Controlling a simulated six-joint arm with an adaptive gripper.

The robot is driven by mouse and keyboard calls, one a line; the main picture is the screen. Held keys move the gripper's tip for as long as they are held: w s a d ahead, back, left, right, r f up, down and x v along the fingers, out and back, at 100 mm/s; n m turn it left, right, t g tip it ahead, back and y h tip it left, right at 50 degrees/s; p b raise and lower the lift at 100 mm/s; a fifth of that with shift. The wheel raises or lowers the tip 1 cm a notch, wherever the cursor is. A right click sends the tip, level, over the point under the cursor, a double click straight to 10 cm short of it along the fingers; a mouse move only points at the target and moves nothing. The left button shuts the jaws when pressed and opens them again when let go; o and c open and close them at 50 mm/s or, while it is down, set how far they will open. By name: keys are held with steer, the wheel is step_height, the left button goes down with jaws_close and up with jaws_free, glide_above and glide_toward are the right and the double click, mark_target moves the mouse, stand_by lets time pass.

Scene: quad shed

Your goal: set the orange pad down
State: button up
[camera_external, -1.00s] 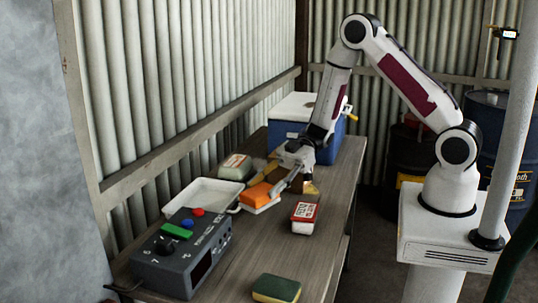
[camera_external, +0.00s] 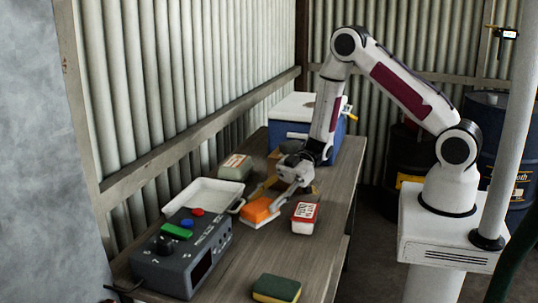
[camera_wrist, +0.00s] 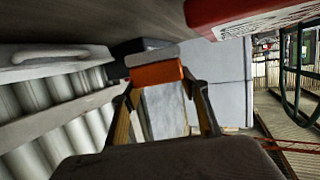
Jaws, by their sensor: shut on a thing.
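The orange pad (camera_external: 257,210) has an orange top and a pale underside, and lies low over the bench between the white tray and the red and white box. My gripper (camera_external: 276,206) is shut on its right-hand end, reaching down from behind. In the wrist view the pad (camera_wrist: 157,73) sits between the two fingers of my gripper (camera_wrist: 165,95), its orange band across the fingertips. The pad looks about level. I cannot tell whether its underside touches the bench.
The white tray (camera_external: 234,211) is left of the pad. The red and white box (camera_external: 304,217) stands close on the right. Bare wood lies in front.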

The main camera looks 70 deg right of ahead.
mark_target(267, 209)
steer(key=shift+f, duration=1.65)
steer(key=shift+f, duration=0.6)
steer(key=o, duration=1.2)
steer(key=shift+c, duration=0.2)
steer(key=shift+f, duration=0.1)
steer(key=shift+d+r, duration=0.1)
steer(key=shift+r, duration=0.65)
steer(key=v, duration=0.5)
steer(key=shift+r, duration=0.45)
step_height(267, 209, up, 6)
